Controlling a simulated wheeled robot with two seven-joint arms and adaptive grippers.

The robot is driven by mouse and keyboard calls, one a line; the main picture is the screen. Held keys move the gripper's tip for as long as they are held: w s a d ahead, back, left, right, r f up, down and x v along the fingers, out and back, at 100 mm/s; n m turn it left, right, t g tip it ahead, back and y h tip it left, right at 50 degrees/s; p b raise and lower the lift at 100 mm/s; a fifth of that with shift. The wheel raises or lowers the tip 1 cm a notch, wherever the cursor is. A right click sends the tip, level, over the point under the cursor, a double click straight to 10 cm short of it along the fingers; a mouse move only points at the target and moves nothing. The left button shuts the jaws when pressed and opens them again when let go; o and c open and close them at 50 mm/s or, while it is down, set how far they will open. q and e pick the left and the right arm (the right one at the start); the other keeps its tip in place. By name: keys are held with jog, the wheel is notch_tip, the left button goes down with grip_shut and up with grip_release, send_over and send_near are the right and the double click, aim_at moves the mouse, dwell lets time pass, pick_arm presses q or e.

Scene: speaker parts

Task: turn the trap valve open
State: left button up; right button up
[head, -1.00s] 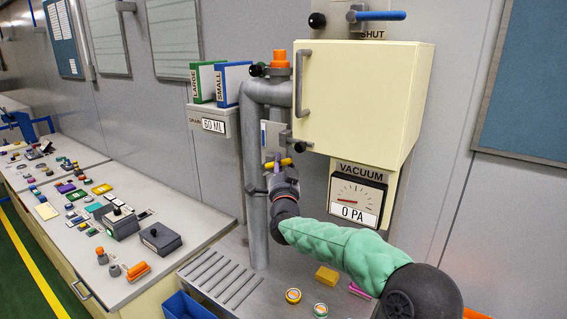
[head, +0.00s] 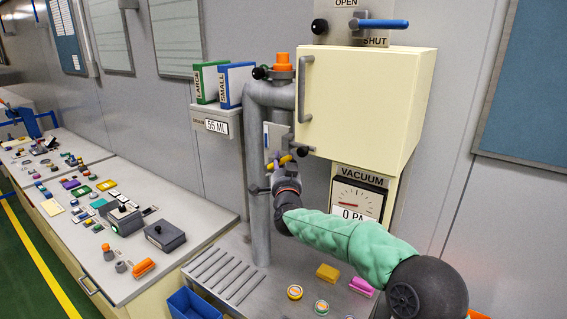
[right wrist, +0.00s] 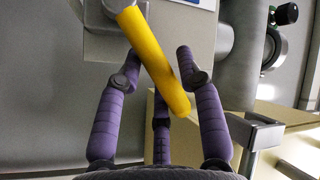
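The yellow valve handle (head: 284,160) sits by the grey vertical pipe, below the cream cabinet. In the right wrist view the yellow handle (right wrist: 160,65) is a slanted bar, running from upper left to lower right. My right gripper (head: 276,164) is at this handle. In the right wrist view its purple fingers (right wrist: 157,62) are spread, with the bar passing between them. I see space beside the bar, and firm contact cannot be made out. A blue lever (head: 383,23) higher up lies level, between the labels OPEN and SHUT. My left gripper is not in view.
The cream cabinet (head: 365,100) with a grey handle juts out above my right gripper. A vacuum gauge (head: 357,196) reads 0 PA. A drain display (head: 216,126) reads 55 ML. A blue bin (head: 190,304) and small coloured parts lie below. A cluttered bench (head: 170,207) runs left.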

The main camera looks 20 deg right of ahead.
jog(key=shift+s, duration=0.1)
dwell(0.3)
jog(key=v, duration=1.2)
